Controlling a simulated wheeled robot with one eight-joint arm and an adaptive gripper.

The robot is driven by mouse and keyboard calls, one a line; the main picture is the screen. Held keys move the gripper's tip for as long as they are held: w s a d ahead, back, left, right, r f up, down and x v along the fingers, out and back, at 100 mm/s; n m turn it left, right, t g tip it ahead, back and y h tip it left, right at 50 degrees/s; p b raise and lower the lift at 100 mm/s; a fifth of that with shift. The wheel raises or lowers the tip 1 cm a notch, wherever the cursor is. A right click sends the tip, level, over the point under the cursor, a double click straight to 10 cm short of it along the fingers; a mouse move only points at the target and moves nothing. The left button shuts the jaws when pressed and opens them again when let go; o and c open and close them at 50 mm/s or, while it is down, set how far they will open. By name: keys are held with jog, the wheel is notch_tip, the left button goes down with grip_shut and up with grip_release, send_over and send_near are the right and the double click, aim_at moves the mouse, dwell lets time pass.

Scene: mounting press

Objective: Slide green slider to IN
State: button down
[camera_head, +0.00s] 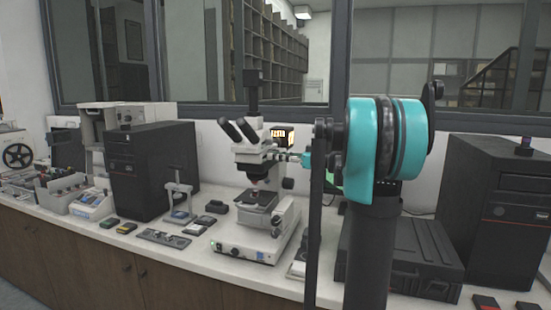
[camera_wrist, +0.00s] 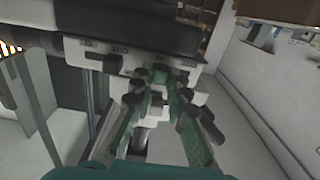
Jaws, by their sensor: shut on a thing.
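The green slider (camera_wrist: 160,73) shows in the wrist view as a small dark green knob under the front edge of the microscope head. My gripper (camera_wrist: 160,92) is shut on it, one finger on each side, and the fingers partly hide it. Small labels flank the slider on the pale housing, too blurred to read. In the head view the microscope (camera_head: 268,222) stands upright on the bench, and my gripper (camera_head: 294,157) reaches its head from the right. The slider cannot be made out there.
The white bench (camera_head: 160,240) carries a black computer tower (camera_head: 150,170) left of the microscope. A black case (camera_head: 400,255) and another tower (camera_head: 495,215) stand at the right. A windowed wall lies close behind. Small items lie in front of the left tower.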

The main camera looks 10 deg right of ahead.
jog(key=shift+w+d, duration=0.1)
jog(key=shift+w, duration=0.05)
jog(key=c, duration=1.5)
grip_release()
jog(key=v, duration=1.2)
